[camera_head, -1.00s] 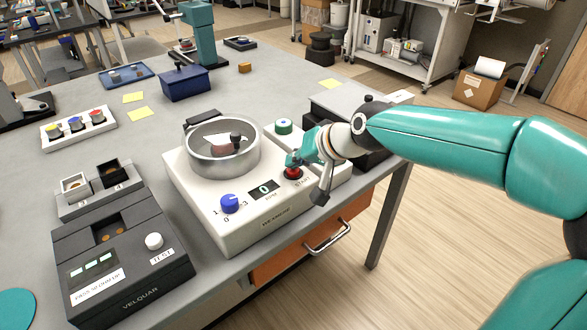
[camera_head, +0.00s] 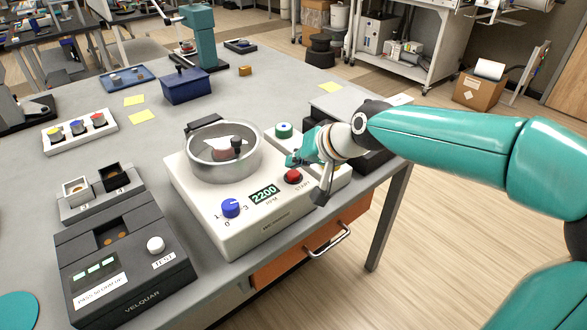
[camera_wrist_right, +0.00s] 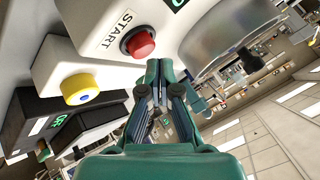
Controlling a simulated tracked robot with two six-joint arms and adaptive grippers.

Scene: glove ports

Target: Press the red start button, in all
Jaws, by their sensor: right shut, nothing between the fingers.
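The red start button (camera_head: 292,176) sits on the front panel of a white machine (camera_head: 211,216) with a round metal bowl. It also shows in the right wrist view (camera_wrist_right: 138,43), beside the word START. My right gripper (camera_head: 291,161) is shut and empty, just behind and above the button in the head view. In the right wrist view its closed fingertips (camera_wrist_right: 159,68) are close to the button, with a small gap visible. The machine's display (camera_head: 264,194) is lit and reads 2200. My left gripper is not in view.
A dark VELQUAR device (camera_head: 122,262) stands at left. A white tray (camera_head: 80,132) of coloured buttons is behind it. The table's right edge is close.

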